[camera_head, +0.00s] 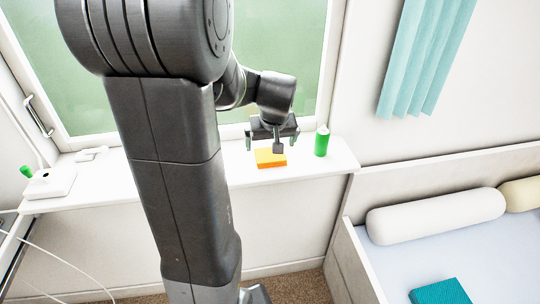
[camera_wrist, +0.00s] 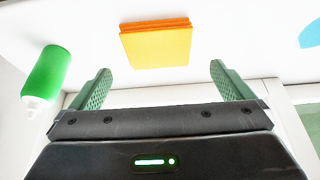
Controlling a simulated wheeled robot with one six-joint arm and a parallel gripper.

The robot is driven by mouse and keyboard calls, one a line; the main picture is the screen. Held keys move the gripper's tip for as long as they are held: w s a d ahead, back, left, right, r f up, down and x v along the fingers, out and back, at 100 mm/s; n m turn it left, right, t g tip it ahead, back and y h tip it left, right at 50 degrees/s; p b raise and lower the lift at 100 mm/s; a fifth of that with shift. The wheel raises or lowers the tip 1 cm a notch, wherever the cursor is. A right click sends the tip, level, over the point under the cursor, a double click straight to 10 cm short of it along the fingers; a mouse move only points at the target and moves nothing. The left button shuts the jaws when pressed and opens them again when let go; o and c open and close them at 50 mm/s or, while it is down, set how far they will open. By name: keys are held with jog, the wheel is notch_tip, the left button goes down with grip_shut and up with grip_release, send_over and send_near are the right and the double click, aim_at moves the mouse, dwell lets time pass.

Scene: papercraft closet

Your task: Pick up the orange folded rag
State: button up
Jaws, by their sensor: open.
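The orange folded rag (camera_head: 270,158) lies flat on the white window ledge, below my gripper (camera_head: 272,143) in the head view. In the wrist view the rag (camera_wrist: 156,44) shows whole, beyond the fingertips and between their lines. My gripper (camera_wrist: 161,72) is open, with its two green fingers spread wider than the rag and nothing between them. The fingers do not touch the rag.
A green bottle (camera_head: 321,140) stands on the ledge (camera_head: 210,176) just right of the rag; it also shows in the wrist view (camera_wrist: 47,80). The window is behind. A white object (camera_head: 50,183) sits at the ledge's left end. A bed with bolsters (camera_head: 436,216) is at right.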

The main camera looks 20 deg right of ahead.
aim_at(270, 154)
jog(key=shift+s+p+x, duration=0.15)
jog(key=shift+p+x, duration=0.15)
jog(key=shift+x, duration=1)
jog(key=shift+s+p+x, duration=0.1)
jog(key=shift+p+x, duration=0.15)
jog(key=shift+x, duration=1.05)
jog(key=shift+f, duration=0.1)
jog(key=c, duration=0.9)
